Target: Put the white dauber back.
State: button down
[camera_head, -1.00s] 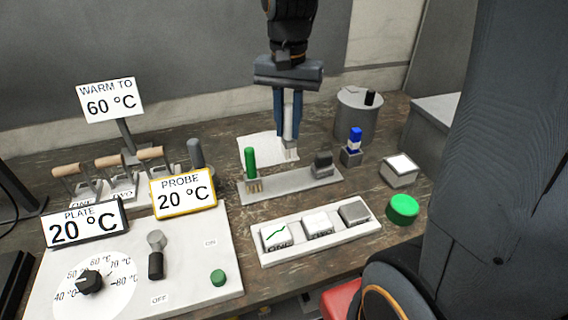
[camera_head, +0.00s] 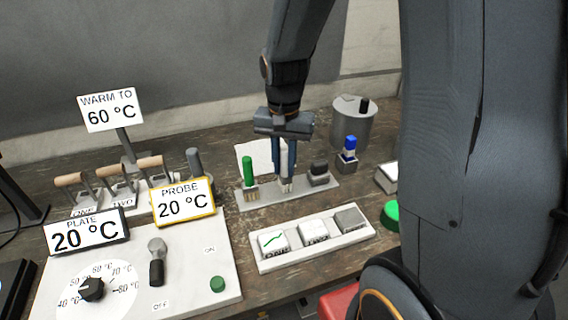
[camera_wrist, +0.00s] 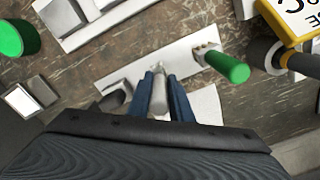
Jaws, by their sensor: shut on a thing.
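My gripper (camera_head: 285,178) points down over the grey rack strip (camera_head: 262,199) with its blue fingers shut on the white dauber (camera_wrist: 159,95). In the head view the dauber's pale bristle end (camera_head: 286,186) shows just below the fingertips, at the middle of the strip. I cannot tell whether it is seated or just above the strip. The green dauber (camera_head: 249,172) stands upright at the strip's left end, and also shows in the wrist view (camera_wrist: 228,66). A dark grey block (camera_head: 319,173) sits at the strip's right end.
A blue-topped bottle (camera_head: 347,153) and a grey canister (camera_head: 352,127) stand behind right. A white tray with several blocks (camera_head: 262,264) lies in front. The probe display (camera_head: 183,201) stands left. A white sheet (camera_head: 256,152) lies behind the strip.

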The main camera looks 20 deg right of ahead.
jog(key=shift+f, duration=0.15)
jog(key=c, duration=1.6)
grip_release()
notch_tip(320, 180, up, 11)
jog(key=shift+b, duration=0.9)
jog(key=shift+r, duration=0.4)
jog(key=s+f+n, duration=0.2)
jog(key=s+f, duration=0.1)
jog(key=s+f+n+t, duration=0.1)
jog(key=s+f+n, duration=0.1)
jog(key=s+f, duration=0.1)
jog(key=s+f+n, duration=0.2)
jog(key=f, duration=0.3)
jog(key=shift+s+d+f+n+t, duration=0.15)
jog(key=shift+s+f+n+t, duration=0.15)
jog(key=shift+s+n, duration=0.1)
